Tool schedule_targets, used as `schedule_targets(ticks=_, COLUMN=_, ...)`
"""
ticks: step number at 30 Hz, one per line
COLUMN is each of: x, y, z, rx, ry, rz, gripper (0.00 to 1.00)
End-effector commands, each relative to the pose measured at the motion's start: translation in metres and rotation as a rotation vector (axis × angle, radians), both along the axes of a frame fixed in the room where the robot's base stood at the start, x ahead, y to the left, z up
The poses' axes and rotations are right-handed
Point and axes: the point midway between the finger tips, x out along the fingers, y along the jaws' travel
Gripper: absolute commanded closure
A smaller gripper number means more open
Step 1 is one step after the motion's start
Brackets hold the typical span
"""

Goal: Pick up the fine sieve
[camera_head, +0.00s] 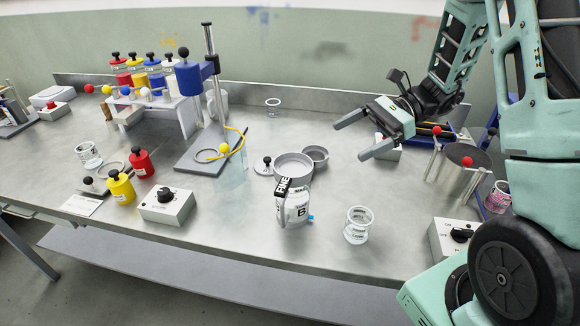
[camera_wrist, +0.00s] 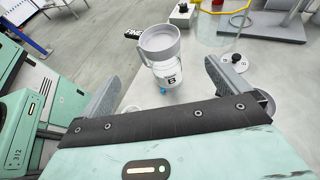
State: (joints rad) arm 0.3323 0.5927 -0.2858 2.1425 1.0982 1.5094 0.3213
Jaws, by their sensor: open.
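The fine sieve is a round grey pan (camera_head: 293,165) with a black handle tag marked FINE (camera_head: 283,185). It appears to rest on top of the white jar marked B (camera_head: 293,208). In the wrist view the sieve (camera_wrist: 159,41) sits above jar B (camera_wrist: 168,74), with its tag pointing left. My gripper (camera_head: 364,136) is open and empty, above the table to the right of the sieve and apart from it. In the wrist view its fingers (camera_wrist: 162,74) flank the view of jar B, with the sieve beyond.
A smaller grey ring (camera_head: 316,154) and a black-knobbed lid (camera_head: 264,165) lie beside the sieve. A clear beaker (camera_head: 231,170) stands left, by a blue-headed stand (camera_head: 199,80). A glass jar (camera_head: 358,226) stands at the front right. The table's back middle is mostly clear.

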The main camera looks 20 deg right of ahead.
Motion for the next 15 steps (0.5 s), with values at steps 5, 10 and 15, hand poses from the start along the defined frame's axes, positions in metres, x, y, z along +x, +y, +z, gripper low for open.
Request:
schedule_targets(ticks=5, x=0.003, y=0.037, z=-0.013, rx=0.0, ry=0.005, rz=0.006, gripper=0.0)
schedule_targets(ticks=10, x=0.007, y=0.065, z=-0.025, rx=-0.002, ry=0.003, rz=0.006, gripper=0.0)
schedule_targets(ticks=15, x=0.01, y=0.077, z=-0.031, rx=-0.002, ry=0.001, rz=0.004, gripper=0.0)
